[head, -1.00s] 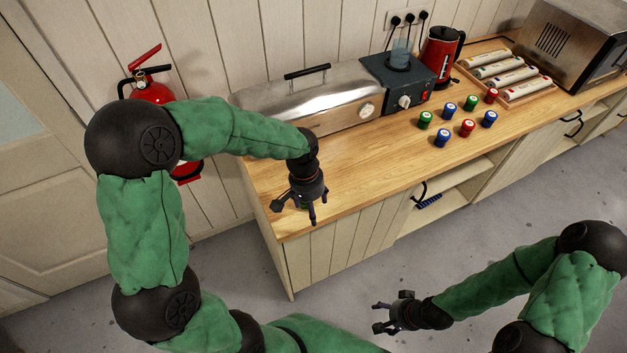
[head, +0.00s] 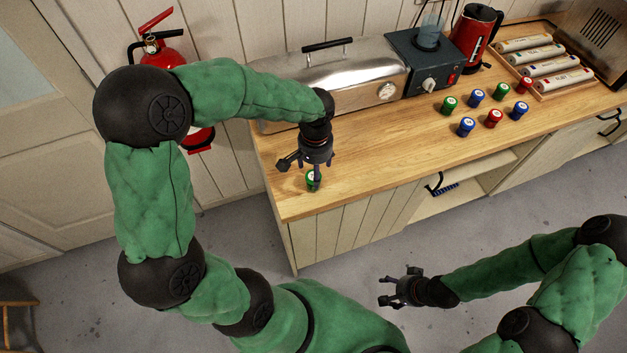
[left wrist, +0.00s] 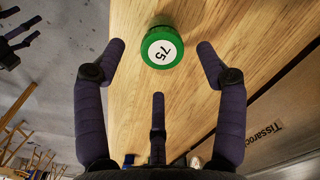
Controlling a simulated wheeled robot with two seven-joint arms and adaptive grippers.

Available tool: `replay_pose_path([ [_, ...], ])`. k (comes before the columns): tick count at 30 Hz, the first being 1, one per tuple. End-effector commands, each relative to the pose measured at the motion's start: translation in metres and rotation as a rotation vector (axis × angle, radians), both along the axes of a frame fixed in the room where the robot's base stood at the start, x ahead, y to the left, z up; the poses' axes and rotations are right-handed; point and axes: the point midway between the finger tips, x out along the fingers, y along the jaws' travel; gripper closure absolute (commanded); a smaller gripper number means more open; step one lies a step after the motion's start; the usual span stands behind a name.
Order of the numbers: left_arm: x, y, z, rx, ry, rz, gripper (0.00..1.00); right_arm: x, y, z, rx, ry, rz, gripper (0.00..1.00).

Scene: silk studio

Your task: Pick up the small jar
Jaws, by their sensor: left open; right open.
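A small green jar (head: 312,181) with a white top label stands upright on the counter near its left front corner. In the left wrist view the same jar (left wrist: 162,48) shows its label, with a number that looks like 75. My left gripper (head: 306,168) is open above this jar and partly hides it in the head view. In the left wrist view its spread fingers (left wrist: 160,70) hold nothing; the jar lies beyond them, between the two outer fingertips. My right gripper (head: 382,291) is open and empty over the floor, in front of the counter.
Several other green, blue and red jars (head: 493,118) stand further right on the wooden counter (head: 390,150). Behind are a metal lidded box (head: 345,85), a dark heater (head: 425,65), a red kettle (head: 475,40) and a tray of rolls (head: 540,85).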

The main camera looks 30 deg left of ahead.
Motion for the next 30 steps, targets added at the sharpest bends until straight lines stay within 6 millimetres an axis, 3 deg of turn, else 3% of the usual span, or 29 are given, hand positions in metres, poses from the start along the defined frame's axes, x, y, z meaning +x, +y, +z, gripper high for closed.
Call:
replay_pose_path([
  [9,-0.004,0.004,-0.043,0.000,0.002,0.000,0.28,0.000,0.000,-0.013,0.000,0.000,0.000,0.33],
  [16,-0.003,0.004,-0.045,0.000,0.000,0.000,0.28,0.000,0.000,-0.013,0.000,0.000,0.000,0.33],
  [17,-0.003,0.004,-0.045,0.000,0.000,0.000,0.31,0.000,0.000,-0.013,0.000,0.000,0.000,0.33],
  [23,-0.003,0.004,-0.045,0.000,0.000,0.000,0.88,0.000,0.000,-0.012,0.000,0.000,0.000,0.33],
  [30,-0.003,0.004,-0.045,0.000,0.000,0.000,0.91,0.000,0.000,-0.013,0.000,0.000,0.000,0.33],
])
